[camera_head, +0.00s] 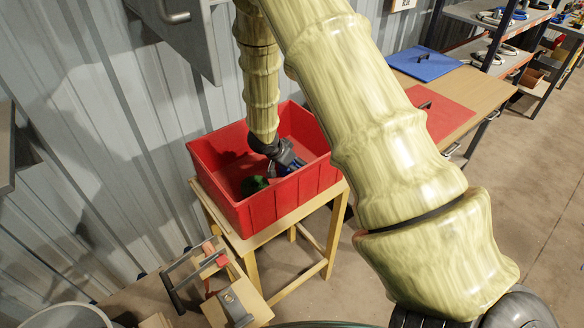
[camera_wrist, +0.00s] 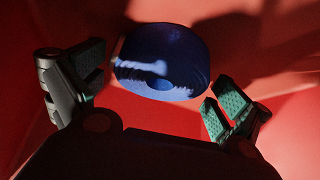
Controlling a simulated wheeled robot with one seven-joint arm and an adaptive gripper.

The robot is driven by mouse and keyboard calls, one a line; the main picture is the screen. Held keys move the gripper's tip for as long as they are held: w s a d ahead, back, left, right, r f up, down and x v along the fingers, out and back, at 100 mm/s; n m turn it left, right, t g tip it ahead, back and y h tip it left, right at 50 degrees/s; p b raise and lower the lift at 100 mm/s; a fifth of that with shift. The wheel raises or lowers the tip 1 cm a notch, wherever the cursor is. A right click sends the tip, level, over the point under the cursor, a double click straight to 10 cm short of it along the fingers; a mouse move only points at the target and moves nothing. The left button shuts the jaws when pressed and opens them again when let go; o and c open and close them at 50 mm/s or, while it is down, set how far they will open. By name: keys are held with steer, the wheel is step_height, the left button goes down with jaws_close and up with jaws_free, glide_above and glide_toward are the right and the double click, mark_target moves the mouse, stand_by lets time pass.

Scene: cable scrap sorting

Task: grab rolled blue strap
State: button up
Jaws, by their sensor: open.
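The rolled blue strap (camera_wrist: 165,58) lies in the red bin (camera_head: 262,212), and the wrist view shows it as a round blue coil with a hole near its lower middle. My gripper (camera_wrist: 158,88) is open, with one green-padded finger to the left of the coil and one to its lower right. I see no finger clearly touching it. In the head view my gripper (camera_head: 290,168) reaches down inside the bin, and a bit of blue shows beside it. The gripper and bin wall hide most of the strap there.
A dark green item (camera_head: 254,185) lies in the bin, left of my gripper. The bin's walls surround my gripper, and it stands on a wooden table (camera_head: 262,236) near a corrugated wall. A workbench with a red mat (camera_head: 440,112) and a blue mat (camera_head: 424,64) stands right.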

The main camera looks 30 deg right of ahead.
steer(key=c, duration=1.1)
steer(key=shift+c, duration=0.3)
